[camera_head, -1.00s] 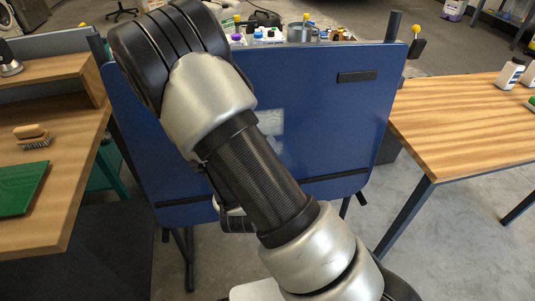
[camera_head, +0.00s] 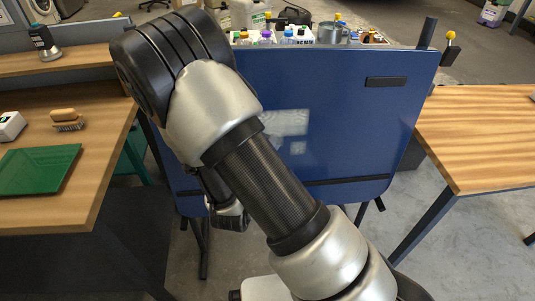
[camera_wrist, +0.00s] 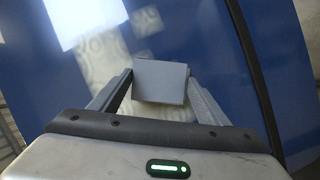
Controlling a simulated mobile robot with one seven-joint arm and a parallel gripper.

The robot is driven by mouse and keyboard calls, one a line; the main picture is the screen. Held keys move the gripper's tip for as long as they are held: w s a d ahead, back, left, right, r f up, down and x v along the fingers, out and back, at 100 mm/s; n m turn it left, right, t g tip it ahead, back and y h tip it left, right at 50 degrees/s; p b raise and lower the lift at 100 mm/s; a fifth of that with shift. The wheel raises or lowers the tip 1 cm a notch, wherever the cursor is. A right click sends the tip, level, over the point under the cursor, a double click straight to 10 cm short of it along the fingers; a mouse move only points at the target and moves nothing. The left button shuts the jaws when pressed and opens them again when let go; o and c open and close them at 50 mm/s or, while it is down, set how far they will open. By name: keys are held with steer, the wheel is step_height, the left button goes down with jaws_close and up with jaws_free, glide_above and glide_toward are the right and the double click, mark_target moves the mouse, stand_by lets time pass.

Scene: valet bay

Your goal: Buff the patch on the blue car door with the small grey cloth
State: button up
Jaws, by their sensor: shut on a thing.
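The blue car door (camera_head: 340,110) stands upright on a stand ahead of me. A pale, hazy patch (camera_head: 290,123) shows on its face, just right of my arm, with a smaller pale spot below it. In the wrist view the patch (camera_wrist: 100,55) has faint swirl marks, with a brighter white area at its upper left. My gripper (camera_wrist: 160,82) is shut on the small grey cloth (camera_wrist: 160,77), which looks like a flat folded square in front of the door. I cannot tell whether the cloth touches the door. In the head view my arm hides the cloth.
A wooden bench at left holds a green mat (camera_head: 38,170), a brush (camera_head: 67,120) and a white box (camera_head: 10,126). A wooden table (camera_head: 480,130) stands at right. Several bottles and a metal can (camera_head: 332,33) stand behind the door. A dark trim strip (camera_wrist: 250,70) crosses the door.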

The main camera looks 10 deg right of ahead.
steer(key=shift+a+p, duration=1)
steer(key=shift+a, duration=2.95)
steer(key=shift+w+r+p, duration=0.65)
steer(key=shift+r+p, duration=2.95)
steer(key=shift+r, duration=0.35)
steer(key=shift+s+d+f+b, duration=0.15)
steer(key=shift+d+b, duration=0.25)
steer(key=shift+d, duration=2.9)
steer(key=shift+s+d+r+b, duration=0.1)
steer(key=shift+d+b, duration=0.25)
steer(key=shift+d, duration=2.95)
steer(key=shift+s+d+f+b, duration=0.15)
steer(key=shift+d+b, duration=0.25)
steer(key=shift+d, duration=2.9)
steer(key=shift+a, duration=2.05)
steer(key=a+p, duration=0.1)
steer(key=a, duration=0.7)
steer(key=shift+w+a+p, duration=0.15)
steer(key=shift+w+p, duration=0.1)
steer(key=shift+p, duration=0.05)
